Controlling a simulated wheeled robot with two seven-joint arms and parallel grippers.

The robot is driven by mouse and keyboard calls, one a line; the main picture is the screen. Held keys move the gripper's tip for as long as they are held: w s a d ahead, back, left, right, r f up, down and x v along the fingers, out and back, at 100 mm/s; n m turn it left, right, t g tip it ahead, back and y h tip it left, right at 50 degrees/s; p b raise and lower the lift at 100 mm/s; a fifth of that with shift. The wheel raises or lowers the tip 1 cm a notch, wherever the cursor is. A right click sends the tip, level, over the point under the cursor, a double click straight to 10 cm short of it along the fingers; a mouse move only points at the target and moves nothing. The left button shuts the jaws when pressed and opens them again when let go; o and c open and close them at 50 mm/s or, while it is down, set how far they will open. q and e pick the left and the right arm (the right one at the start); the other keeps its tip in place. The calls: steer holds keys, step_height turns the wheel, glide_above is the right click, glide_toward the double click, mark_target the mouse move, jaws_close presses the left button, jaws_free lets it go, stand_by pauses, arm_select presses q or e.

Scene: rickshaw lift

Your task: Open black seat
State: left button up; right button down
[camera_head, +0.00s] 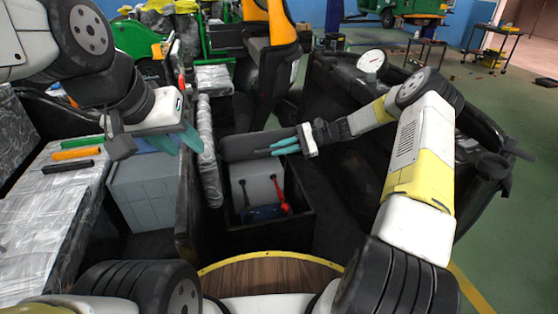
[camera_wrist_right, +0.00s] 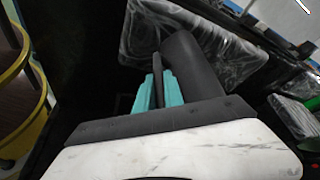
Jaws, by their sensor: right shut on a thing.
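The black seat (camera_head: 252,144) is a dark padded panel in the middle of the head view. It stands raised at the back of an open black box (camera_head: 270,238), whose inside shows. My right gripper (camera_head: 285,145) is shut on the seat's edge at its right end. In the right wrist view, the teal fingers (camera_wrist_right: 158,92) close around a thin dark edge beside the rounded dark seat (camera_wrist_right: 190,68). My left gripper (camera_head: 176,140) hangs at the left, apart from the seat, with its teal fingers spread and nothing seen between them.
Inside the box are a red-handled tool (camera_head: 284,206) and a blue item (camera_head: 264,212). A grey container (camera_head: 145,190) stands at the left, beside a wrapped bench with green, orange (camera_head: 77,153) and black items. A plastic-wrapped post (camera_head: 208,150) stands between my grippers.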

mark_target(277, 136)
steer(key=shift+w+a+r, duration=0.1)
steer(key=shift+w+r, duration=0.55)
steer(key=shift+r, duration=0.2)
steer(key=shift+w+a+r, duration=0.1)
steer(key=shift+w+r, duration=0.5)
steer(key=shift+r, duration=0.2)
steer(key=c, duration=1.7)
jaws_free()
steer(key=shift+r, duration=0.2)
steer(key=s+r, duration=0.1)
steer(key=s, duration=0.4)
steer(key=s+r, duration=0.2)
steer(key=s, duration=0.3)
steer(key=s+a+r, duration=0.1)
steer(key=s, duration=0.5)
steer(key=shift+a+r, duration=0.1)
steer(key=shift+r, duration=0.15)
